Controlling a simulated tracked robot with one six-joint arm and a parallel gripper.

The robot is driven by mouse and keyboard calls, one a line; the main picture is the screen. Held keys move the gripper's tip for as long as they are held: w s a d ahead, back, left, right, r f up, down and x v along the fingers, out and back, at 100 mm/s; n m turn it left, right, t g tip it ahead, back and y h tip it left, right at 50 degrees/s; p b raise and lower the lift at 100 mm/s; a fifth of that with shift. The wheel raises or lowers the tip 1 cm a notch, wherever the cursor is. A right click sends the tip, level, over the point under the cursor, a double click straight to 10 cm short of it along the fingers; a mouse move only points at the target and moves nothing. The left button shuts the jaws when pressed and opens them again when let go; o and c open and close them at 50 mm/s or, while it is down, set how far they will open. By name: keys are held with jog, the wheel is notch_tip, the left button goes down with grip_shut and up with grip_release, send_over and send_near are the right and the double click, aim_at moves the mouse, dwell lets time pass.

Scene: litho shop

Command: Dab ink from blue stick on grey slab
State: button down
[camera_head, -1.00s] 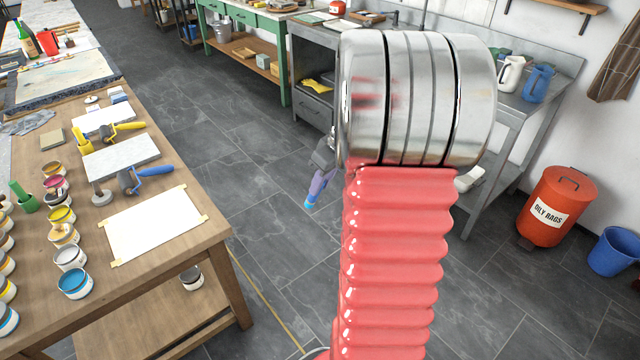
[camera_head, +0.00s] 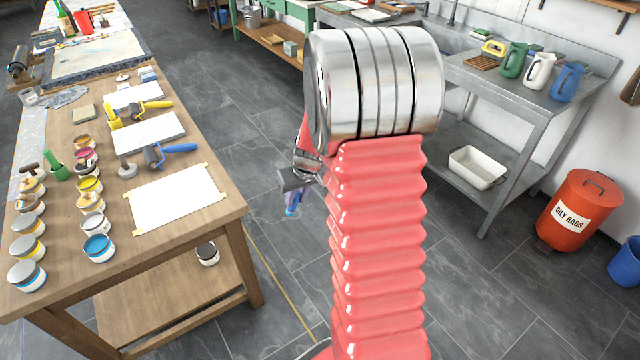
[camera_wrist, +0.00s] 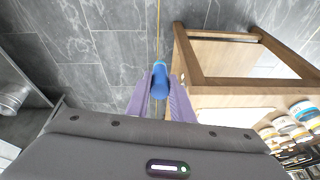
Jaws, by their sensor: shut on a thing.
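My gripper (camera_head: 291,208) hangs over the floor, right of the wooden table, partly behind my arm. In the wrist view, its purple fingers (camera_wrist: 161,98) are shut on a blue stick (camera_wrist: 160,82), whose lighter tip points away from the gripper. Two pale grey-white slabs lie on the table: a nearer one (camera_head: 149,133) beside a blue-handled roller (camera_head: 168,152), and a farther one (camera_head: 135,95) beside a yellow-handled roller (camera_head: 138,110). I cannot tell which is the grey slab. The gripper is well apart from both.
The wooden table (camera_head: 225,203) holds several ink tins (camera_head: 97,247) at left and a white taped sheet (camera_head: 177,197) near its right edge. An orange bin (camera_head: 580,210) and a metal bench (camera_head: 530,95) stand at right. Grey floor (camera_head: 250,150) lies clear between.

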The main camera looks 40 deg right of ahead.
jog(key=a+f+n, duration=0.1)
jog(key=a+f, duration=0.3)
jog(key=a, duration=0.7)
jog(key=a+f+n, duration=0.1)
jog(key=a+f, duration=0.4)
jog(key=a, duration=0.6)
jog(key=shift+w+n+y, duration=0.3)
jog(key=shift+y, duration=0.1)
jog(key=shift+f, duration=0.1)
